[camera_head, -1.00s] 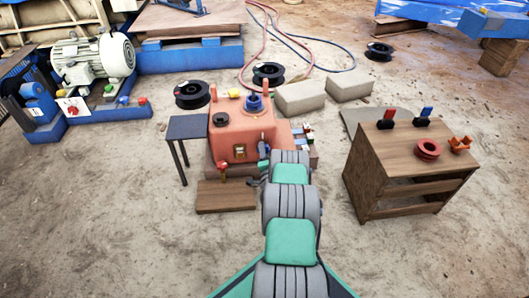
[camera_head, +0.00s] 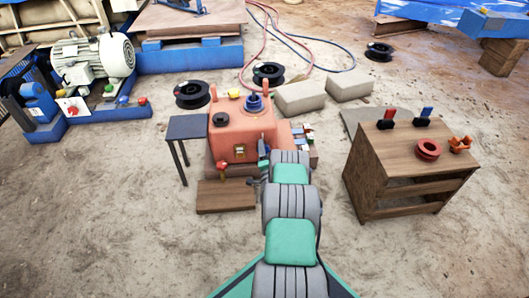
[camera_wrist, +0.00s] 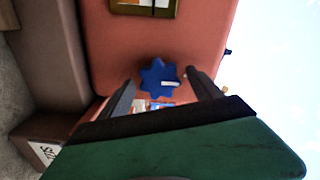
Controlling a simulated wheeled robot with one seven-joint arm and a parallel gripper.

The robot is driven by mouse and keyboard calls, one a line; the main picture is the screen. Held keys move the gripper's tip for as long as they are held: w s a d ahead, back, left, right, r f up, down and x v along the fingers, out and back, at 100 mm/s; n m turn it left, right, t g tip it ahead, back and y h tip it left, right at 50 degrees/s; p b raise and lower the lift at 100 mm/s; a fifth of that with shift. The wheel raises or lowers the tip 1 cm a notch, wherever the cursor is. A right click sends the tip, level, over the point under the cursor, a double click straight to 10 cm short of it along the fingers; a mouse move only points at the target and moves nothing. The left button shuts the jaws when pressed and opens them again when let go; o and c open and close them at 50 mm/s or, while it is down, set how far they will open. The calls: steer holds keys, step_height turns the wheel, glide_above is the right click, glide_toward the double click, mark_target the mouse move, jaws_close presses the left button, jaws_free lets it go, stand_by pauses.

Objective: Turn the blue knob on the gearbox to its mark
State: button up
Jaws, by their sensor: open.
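The gearbox (camera_head: 235,130) is an orange-red box in the middle of the head view. The blue knob (camera_wrist: 158,77) is star-shaped with a white pointer line and sits on an orange-red face in the wrist view. My gripper (camera_wrist: 162,84) is open, one finger on each side of the knob, around its lower part in the picture; I cannot tell whether either finger touches it. A small white fleck (camera_wrist: 183,76) is on the face just right of the knob; I cannot tell whether it is the mark. In the head view my gripper (camera_head: 263,150) is at the gearbox's right side and the knob is hidden.
A small dark table (camera_head: 187,127) stands left of the gearbox. A wooden board (camera_head: 226,196) lies in front. A wooden cabinet (camera_head: 385,165) stands to the right. A red-topped valve (camera_head: 222,167) is low on the gearbox's front. A framed plate (camera_wrist: 145,7) is above the knob.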

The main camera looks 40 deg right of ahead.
steer(key=p+v, duration=0.3)
steer(key=v, duration=0.5)
steer(key=shift+p, duration=0.3)
steer(key=shift+w, duration=0.1)
